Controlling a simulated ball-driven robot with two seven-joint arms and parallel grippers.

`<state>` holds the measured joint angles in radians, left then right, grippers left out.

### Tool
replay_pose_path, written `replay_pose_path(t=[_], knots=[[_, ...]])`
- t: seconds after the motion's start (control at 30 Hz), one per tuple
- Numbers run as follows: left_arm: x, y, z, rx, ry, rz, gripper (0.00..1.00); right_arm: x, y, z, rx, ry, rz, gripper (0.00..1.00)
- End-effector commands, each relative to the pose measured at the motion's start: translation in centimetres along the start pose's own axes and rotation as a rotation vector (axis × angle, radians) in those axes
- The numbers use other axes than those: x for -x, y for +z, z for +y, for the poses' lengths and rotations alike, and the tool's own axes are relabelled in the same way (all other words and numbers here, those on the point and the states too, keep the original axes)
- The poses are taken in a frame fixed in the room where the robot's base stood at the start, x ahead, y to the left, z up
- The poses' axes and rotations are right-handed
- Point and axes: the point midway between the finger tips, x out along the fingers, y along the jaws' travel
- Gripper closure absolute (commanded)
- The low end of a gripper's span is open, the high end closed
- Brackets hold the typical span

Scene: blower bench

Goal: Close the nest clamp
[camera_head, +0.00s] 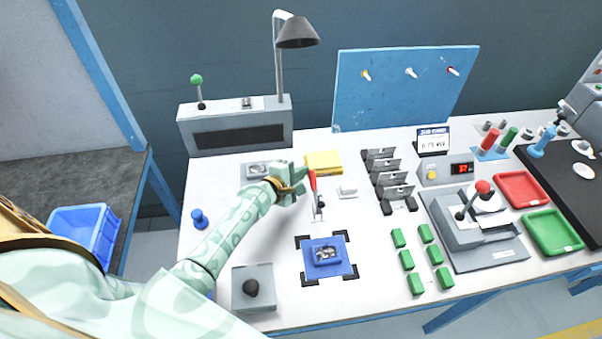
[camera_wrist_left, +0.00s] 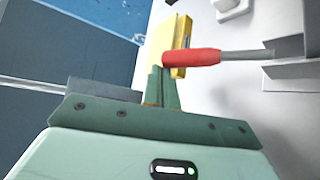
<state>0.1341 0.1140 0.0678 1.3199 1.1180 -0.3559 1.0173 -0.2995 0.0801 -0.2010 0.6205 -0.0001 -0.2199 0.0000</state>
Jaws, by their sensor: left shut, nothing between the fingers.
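The nest clamp has a red handle (camera_head: 313,181) that stands up from a metal base (camera_head: 319,210) on the bench, behind the blue nest (camera_head: 344,268). A grey part (camera_head: 325,254) sits in the nest. My left gripper (camera_head: 305,173) is shut and empty, close to the left of the red handle near its top. In the left wrist view the closed fingers (camera_wrist_left: 164,82) are right by the end of the red handle (camera_wrist_left: 192,58); I cannot tell whether they touch. My right gripper is not in view.
A yellow block (camera_head: 323,160) lies just behind the clamp and a white block (camera_head: 347,191) to its right. A row of grey holders (camera_head: 388,175) and several green blocks (camera_head: 407,260) are further right. A grey box with a black knob (camera_head: 253,287) stands front left.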

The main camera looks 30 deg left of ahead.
Motion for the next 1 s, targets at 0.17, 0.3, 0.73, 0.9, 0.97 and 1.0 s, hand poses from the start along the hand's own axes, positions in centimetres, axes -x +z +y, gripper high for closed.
replay_pose_path(t=[0.17, 0.3, 0.73, 0.9, 0.97, 1.0], knots=[[0.2, 0.1, 0.1, -0.021, 0.02, 0.0, 1.0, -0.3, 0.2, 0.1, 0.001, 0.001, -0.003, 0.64], [0.3, 0.2, 0.2, -0.038, 0.038, 0.0, 1.0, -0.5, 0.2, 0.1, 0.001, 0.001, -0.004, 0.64], [1.3, 1.2, 1.0, -0.146, 0.15, -0.003, 1.0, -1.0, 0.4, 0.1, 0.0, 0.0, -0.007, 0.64], [2.1, 2.1, 1.6, -0.138, 0.149, -0.002, 1.0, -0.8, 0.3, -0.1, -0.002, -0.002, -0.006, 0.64], [2.5, 2.4, 1.8, -0.138, 0.149, -0.002, 1.0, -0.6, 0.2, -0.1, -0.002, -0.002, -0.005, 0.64], [2.7, 2.6, 1.9, -0.138, 0.148, -0.002, 1.0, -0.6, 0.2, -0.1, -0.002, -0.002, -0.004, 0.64]])
